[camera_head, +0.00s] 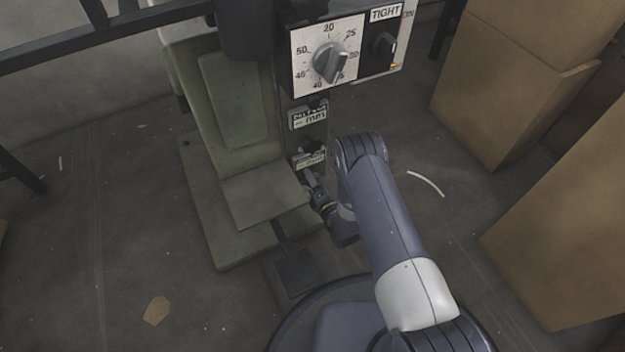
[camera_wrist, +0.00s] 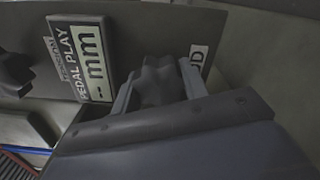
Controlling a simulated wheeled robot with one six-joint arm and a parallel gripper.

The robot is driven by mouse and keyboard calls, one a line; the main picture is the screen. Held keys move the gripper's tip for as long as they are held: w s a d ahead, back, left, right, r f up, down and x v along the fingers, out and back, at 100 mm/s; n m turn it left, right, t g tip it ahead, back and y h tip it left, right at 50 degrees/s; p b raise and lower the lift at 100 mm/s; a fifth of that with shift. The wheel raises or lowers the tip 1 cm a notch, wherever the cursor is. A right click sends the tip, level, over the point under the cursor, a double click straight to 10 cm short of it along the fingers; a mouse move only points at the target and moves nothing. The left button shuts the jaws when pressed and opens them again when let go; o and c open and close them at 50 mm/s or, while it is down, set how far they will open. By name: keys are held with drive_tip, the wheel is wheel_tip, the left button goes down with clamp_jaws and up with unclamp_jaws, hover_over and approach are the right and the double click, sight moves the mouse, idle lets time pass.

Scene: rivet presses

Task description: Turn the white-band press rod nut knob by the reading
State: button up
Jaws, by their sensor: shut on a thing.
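In the wrist view, my gripper (camera_wrist: 160,85) is shut on a dark lobed knob (camera_wrist: 158,78), with one pale finger on each side of it. Beside the knob is a label, partly covered by a finger, of which only the last letters show. A readout (camera_wrist: 88,65) marked PEDAL PLAY shows two dashes and mm. In the head view, my gripper (camera_head: 314,186) is at the lower front of a green press (camera_head: 222,100), below small readout plates (camera_head: 309,117). The held knob is hard to make out there. I see no white band on the press.
Above is a white dial panel (camera_head: 303,77) with a large grey knob (camera_head: 331,63) and a small switch near a TIGHT label (camera_head: 385,12). Another dark knob (camera_wrist: 14,73) is left of the readout. Cardboard boxes (camera_head: 510,80) stand at right. A pedal (camera_head: 297,270) is below.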

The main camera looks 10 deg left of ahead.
drive_tip(key=m, duration=1.3)
drive_tip(key=shift+m, duration=0.4)
drive_tip(key=m, duration=1.3)
drive_tip(key=shift+d, duration=0.1)
drive_tip(key=shift+m, duration=0.4)
drive_tip(key=o, duration=1)
